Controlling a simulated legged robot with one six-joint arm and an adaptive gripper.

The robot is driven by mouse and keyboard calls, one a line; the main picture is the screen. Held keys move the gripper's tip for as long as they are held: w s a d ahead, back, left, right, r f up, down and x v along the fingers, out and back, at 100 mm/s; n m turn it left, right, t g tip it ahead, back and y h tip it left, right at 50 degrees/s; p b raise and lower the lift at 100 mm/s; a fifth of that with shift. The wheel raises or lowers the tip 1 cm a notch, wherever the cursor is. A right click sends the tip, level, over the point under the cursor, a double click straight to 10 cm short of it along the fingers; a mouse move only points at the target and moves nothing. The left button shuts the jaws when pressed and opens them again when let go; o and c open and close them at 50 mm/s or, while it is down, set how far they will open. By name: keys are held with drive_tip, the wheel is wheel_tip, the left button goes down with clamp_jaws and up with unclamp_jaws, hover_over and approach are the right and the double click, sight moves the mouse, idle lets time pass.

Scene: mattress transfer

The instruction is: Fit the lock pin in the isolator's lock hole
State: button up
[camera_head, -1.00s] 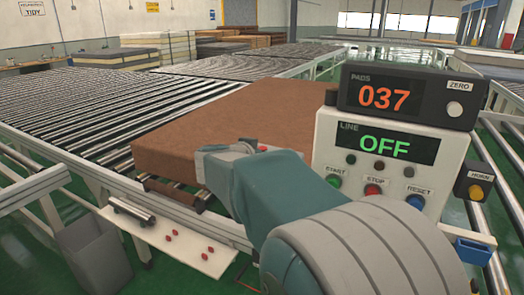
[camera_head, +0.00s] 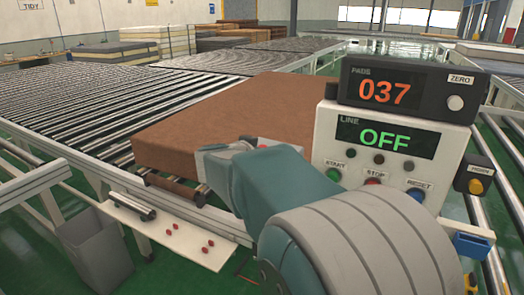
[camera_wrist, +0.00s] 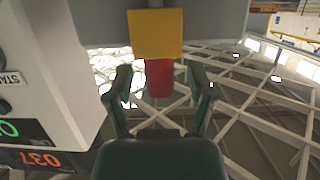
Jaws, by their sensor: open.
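In the wrist view my gripper (camera_wrist: 158,72) is open. Its two dark fingers stand on either side of a red cylindrical part (camera_wrist: 159,80), apart from it as far as I can see. The red part sits below a yellow square plate (camera_wrist: 155,33) on a grey body (camera_wrist: 215,25). This looks like the isolator and its handle, but I cannot be sure. I cannot make out a lock hole or a lock pin. In the head view my arm hides the fingers; a small red spot (camera_head: 264,142) shows just behind the arm.
The control box (camera_head: 325,150) stands close to the right of my arm. A brown mattress (camera_head: 210,125) lies on rollers. A grey bin (camera_head: 95,250) stands at lower left.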

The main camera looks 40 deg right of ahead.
drive_tip(key=v, duration=1.2)
